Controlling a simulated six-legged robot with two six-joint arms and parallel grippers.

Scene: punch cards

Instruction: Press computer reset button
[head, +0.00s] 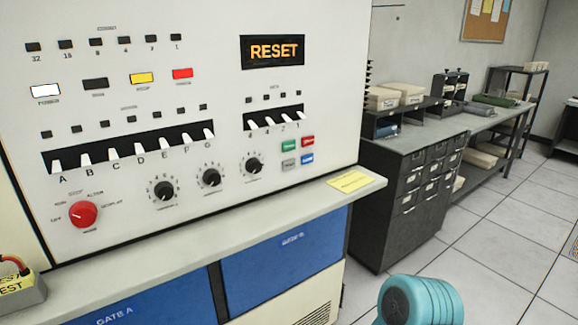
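The computer (215,110) is a cream panel filling the left and middle of the head view. Its dark display (272,51) reads RESET in orange letters. A cluster of small push buttons sits right of the knobs: a green button (288,145), a red button (307,141), a grey button (289,165) and a blue button (307,158). Their labels are too small to read. A white button (46,91), a dark button (95,84), a yellow button (142,78) and a red lamp-like button (182,73) line the upper left. Neither gripper is in view.
A ledge (230,221) with a yellow note (350,181) juts out below the panel. A red knob (83,214), black knobs and white toggle switches cover the lower panel. A dark drawer cabinet (415,180) and bench stand right. Tiled floor (490,240) is open there.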

